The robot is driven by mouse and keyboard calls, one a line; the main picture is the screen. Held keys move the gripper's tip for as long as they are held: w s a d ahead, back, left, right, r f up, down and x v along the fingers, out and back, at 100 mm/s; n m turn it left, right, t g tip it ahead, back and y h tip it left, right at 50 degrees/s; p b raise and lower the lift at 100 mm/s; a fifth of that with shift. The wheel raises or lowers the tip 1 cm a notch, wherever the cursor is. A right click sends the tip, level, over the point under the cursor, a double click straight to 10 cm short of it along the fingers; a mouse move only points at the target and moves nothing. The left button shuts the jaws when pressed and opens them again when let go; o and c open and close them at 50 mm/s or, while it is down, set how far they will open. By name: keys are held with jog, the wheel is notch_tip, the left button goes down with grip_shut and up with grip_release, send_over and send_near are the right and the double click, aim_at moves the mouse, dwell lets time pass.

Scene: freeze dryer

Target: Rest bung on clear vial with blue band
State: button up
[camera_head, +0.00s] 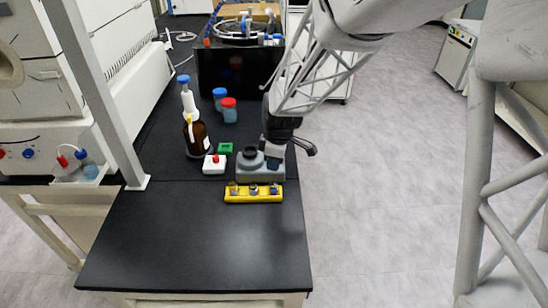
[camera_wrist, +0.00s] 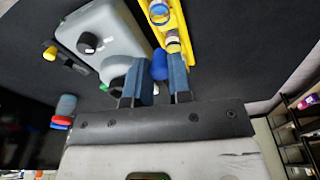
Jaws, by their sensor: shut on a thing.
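The yellow rack (camera_head: 240,199) lies on the black bench in front of a grey block and holds a row of small vials. My gripper (camera_head: 272,163) is in front of the grey block, behind the rack's right end. In the wrist view my fingers (camera_wrist: 160,76) are shut on a small blue piece, apparently the bung (camera_wrist: 160,63). The bung's lower part is hard to make out, and it looks apart from the vial.
The grey block (camera_head: 244,173) with a dark round top stands right behind the rack. The front of the bench is clear.

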send_over(274, 183)
jog(key=shift+w+f, duration=0.1)
jog(key=shift+f, duration=2)
jog(key=shift+f, duration=0.65)
jog(key=o, duration=1.2)
jog(key=shift+r, duration=0.2)
jog(key=shift+r, duration=2.8)
jog(key=shift+r, duration=0.1)
